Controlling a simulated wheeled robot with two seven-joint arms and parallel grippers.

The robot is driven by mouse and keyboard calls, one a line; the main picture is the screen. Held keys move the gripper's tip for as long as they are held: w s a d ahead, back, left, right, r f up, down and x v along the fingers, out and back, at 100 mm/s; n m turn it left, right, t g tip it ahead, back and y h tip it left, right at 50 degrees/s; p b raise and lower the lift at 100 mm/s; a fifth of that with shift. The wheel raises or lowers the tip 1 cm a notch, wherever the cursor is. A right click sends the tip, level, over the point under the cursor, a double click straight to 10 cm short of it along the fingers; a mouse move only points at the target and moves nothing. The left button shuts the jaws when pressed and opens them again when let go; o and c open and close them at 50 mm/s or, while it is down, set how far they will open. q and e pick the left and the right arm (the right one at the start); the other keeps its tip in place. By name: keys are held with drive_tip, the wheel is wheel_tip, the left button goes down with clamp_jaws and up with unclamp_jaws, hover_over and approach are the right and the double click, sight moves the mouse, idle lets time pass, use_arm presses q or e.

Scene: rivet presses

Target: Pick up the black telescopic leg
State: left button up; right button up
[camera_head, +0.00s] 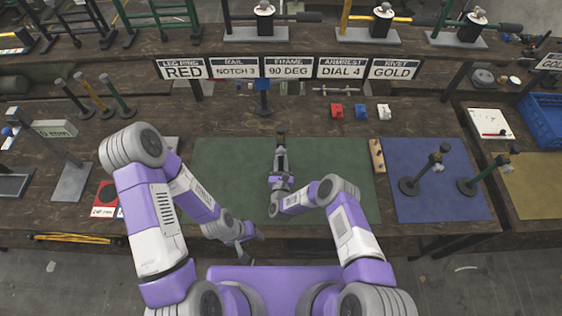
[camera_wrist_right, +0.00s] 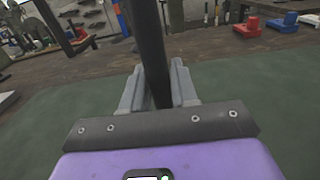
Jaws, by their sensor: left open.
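A black telescopic leg (camera_head: 281,139) is at my right gripper (camera_head: 281,160), above the green mat. In the right wrist view the leg (camera_wrist_right: 153,45) is a dark tube running up out of the frame. Its lower visible part lies between the two grey fingers of my right gripper (camera_wrist_right: 158,88), which appear closed against its sides. The leg's far end is hard to make out. My left gripper (camera_head: 247,238) is open and empty, low near the front edge of the green mat.
A green mat (camera_head: 225,160) covers the middle bench. Red, blue and white blocks and a row of signs (camera_head: 287,68) are behind.

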clamp_jaws()
drive_tip(key=shift+r, duration=0.15)
wheel_tip(320, 180, up, 9)
drive_tip(key=shift+f, duration=4.4)
